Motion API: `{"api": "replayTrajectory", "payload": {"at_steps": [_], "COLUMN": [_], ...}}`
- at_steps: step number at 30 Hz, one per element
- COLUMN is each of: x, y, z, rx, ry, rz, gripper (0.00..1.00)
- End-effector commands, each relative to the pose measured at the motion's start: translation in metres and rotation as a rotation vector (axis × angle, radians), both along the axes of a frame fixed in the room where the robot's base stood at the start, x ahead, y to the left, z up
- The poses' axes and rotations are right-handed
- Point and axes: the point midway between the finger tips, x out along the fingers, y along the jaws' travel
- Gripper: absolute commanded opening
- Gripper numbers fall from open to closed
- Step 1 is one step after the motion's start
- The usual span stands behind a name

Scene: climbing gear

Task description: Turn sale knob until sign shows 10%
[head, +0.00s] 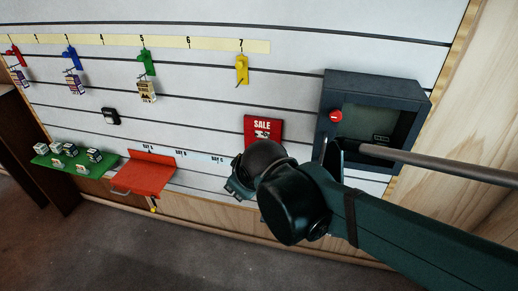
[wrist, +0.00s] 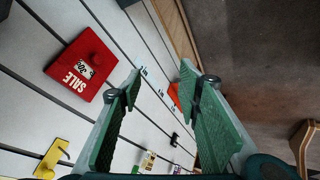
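The red SALE sign (head: 262,128) hangs on the slatted white wall, left of the dark box; my arm hides its lower part. In the wrist view the sign (wrist: 72,78) appears upside down at upper left, with a round red knob (wrist: 97,60) on its face. A small white number window (wrist: 84,70) sits beside the knob; its figure is too small to read surely. My gripper (wrist: 162,75) is open and empty, its green-padded fingers wide apart. The knob is outside the fingers, apart from them. In the head view my gripper (head: 240,186) is low, below the sign, mostly hidden by my wrist.
A dark box (head: 349,90) with a red button (head: 335,116) is right of the sign. A yellow hook (head: 241,69) hangs above it. A red shelf (head: 145,175) and a green shelf (head: 68,165) with several small boxes are at left.

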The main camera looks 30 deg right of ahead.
Motion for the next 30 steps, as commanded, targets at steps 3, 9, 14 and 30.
{"api": "replayTrajectory", "payload": {"at_steps": [3,9,14,30], "x": [0.015,0.037,0.054,0.105], "y": [-0.01,-0.028,-0.041,-0.082], "z": [-0.004,-0.013,-0.019,-0.041], "rx": [-0.1,-0.273,-0.412,-0.875], "ry": [0.01,0.036,0.064,0.204], "rz": [0.071,0.193,0.29,0.607], "gripper": [0.34,0.34,0.34,0.34]}}
